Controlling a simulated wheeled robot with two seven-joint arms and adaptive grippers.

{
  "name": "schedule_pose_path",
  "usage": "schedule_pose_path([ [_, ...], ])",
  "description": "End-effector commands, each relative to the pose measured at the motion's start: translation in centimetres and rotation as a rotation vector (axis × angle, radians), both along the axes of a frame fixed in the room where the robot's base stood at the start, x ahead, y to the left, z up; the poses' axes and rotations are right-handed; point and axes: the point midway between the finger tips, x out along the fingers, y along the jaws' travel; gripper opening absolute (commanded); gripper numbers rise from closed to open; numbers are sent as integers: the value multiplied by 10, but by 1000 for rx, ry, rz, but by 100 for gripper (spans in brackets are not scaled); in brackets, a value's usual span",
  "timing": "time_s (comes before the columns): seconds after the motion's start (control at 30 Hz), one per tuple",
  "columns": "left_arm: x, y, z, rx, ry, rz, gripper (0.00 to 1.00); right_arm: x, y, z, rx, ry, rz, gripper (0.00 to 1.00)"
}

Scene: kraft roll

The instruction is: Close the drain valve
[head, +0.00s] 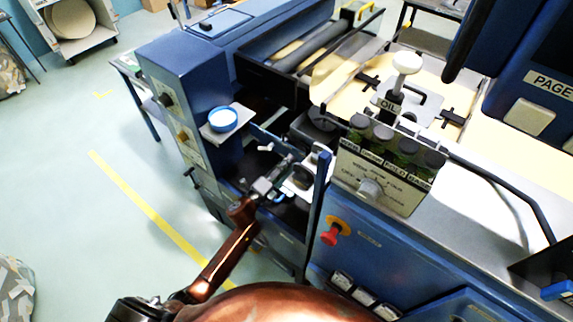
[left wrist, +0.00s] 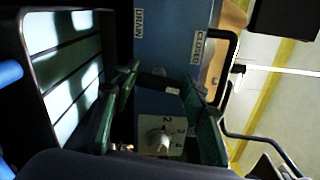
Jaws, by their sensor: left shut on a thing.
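My left gripper (head: 276,177) reaches in at the blue machine's front, below the small shelf. In the left wrist view, its two green-padded fingers (left wrist: 160,80) are on either side of a dark bar, which looks like the drain valve's handle (left wrist: 158,85). The gripper is shut on it. My right gripper is not in view.
A shelf with a blue-rimmed bowl (head: 223,119) juts out above my gripper. A red emergency button (head: 331,235) and an OIL plunger (head: 404,72) are to the right.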

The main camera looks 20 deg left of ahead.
Motion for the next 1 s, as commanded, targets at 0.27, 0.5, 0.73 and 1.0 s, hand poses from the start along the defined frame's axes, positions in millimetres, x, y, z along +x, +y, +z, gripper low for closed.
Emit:
schedule_pose_path([
  [0.27,0,1,1,-249,90,2,16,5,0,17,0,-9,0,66],
  [0.5,0,1,0,-464,168,3,16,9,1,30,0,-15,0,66],
  [0.73,0,1,-2,-654,238,3,16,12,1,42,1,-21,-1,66],
  [1.0,0,0,-4,-822,299,2,16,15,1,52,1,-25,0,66],
])
